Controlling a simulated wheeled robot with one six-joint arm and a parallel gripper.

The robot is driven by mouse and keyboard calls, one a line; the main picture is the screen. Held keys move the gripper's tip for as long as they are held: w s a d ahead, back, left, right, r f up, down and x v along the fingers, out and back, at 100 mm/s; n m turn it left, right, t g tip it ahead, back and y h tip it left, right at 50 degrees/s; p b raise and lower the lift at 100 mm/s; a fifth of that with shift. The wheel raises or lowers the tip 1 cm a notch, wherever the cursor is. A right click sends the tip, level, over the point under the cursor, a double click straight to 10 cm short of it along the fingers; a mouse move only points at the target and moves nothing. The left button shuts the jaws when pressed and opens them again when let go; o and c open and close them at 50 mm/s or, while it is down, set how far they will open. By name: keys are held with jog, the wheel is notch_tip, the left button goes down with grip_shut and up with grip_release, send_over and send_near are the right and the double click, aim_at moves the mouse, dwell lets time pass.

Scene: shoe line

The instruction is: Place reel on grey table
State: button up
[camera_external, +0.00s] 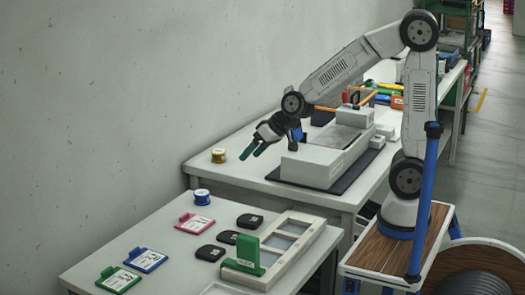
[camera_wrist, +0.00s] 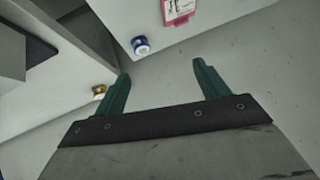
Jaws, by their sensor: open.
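A blue reel with a white label (camera_external: 202,197) stands near the back corner of the near light-grey table (camera_external: 165,221). It also shows in the wrist view (camera_wrist: 141,45), beyond my fingertips. A yellow reel (camera_external: 218,155) stands at the left end of the far light-grey table (camera_external: 243,170). In the wrist view this yellow reel (camera_wrist: 98,90) is left of my left finger. My gripper (camera_external: 252,150) has green fingers, spread apart and empty. It hangs in the air above the tables, apart from both reels. I cannot tell which table the task calls grey.
The near table carries black cases (camera_external: 249,221), pink, blue and green tags, and a grey frame (camera_external: 290,240) with a green piece. A grey machine (camera_external: 330,160) on a dark mat stands right of the yellow reel. A gap separates the tables.

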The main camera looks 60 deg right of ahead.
jog(key=s+d+r+g, duration=0.2)
jog(key=s+d, duration=0.2)
jog(key=s, duration=0.5)
jog(key=s+d+r+g+h, duration=0.1)
jog(key=s+d, duration=0.3)
jog(key=s, duration=0.6)
jog(key=s+d+r+g+h, duration=0.1)
jog(key=s+d+r+g, duration=0.2)
jog(key=s, duration=0.6)
jog(key=shift+s+d+n, duration=0.25)
jog(key=shift+d+n, duration=0.05)
jog(key=shift+d, duration=0.1)
